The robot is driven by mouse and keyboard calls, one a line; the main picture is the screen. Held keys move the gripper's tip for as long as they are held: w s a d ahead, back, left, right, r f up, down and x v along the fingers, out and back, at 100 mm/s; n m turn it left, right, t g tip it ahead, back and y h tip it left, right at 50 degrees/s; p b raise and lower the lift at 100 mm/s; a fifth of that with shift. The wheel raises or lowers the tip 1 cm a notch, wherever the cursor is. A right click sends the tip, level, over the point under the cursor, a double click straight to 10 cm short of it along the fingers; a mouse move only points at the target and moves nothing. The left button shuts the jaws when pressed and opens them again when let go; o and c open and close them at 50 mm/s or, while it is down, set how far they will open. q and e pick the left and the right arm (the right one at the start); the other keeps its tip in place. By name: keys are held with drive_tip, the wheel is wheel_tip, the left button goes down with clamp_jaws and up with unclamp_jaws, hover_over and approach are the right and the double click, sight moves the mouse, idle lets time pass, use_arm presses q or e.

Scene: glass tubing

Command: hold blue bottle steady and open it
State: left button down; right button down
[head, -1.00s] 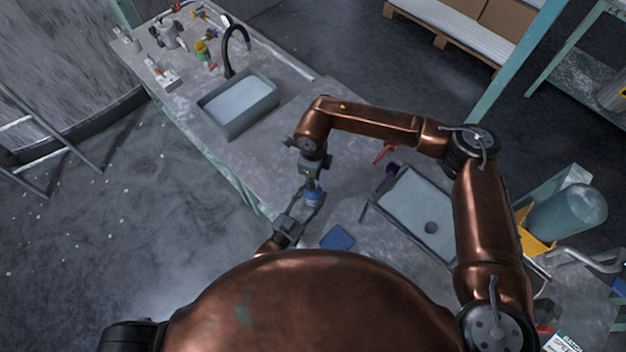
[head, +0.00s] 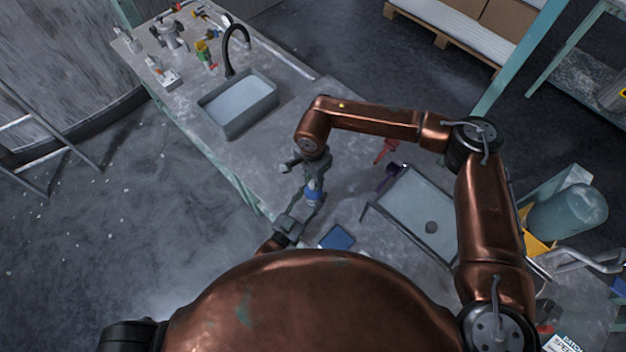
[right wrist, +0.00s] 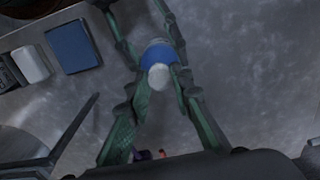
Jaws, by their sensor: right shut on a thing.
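The blue bottle (head: 314,196) stands between my two grippers near the front edge of the grey bench. In the right wrist view its blue body (right wrist: 158,55) shows below a pale cap (right wrist: 159,76). My right gripper (head: 315,184) comes from above and is shut on the cap; its green fingers (right wrist: 160,83) lie on both sides of it. My left gripper (head: 311,203) reaches in from the front left, with its fingers along both sides of the blue body, and appears shut on it. The exact finger contact is partly hidden.
A flat blue item (head: 337,237) lies on the bench just right of my left gripper. Another sink (head: 238,104) with a black tap (head: 236,45) is further back.

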use_arm(q)
drive_tip(key=shift+s+f, duration=0.15)
drive_tip(key=shift+f, duration=0.35)
use_arm(e)
drive_tip(key=shift+r, duration=3.1)
use_arm(q)
drive_tip(key=c, duration=1.5)
unclamp_jaws()
drive_tip(key=o, duration=0.4)
drive_tip(key=shift+r, duration=0.3)
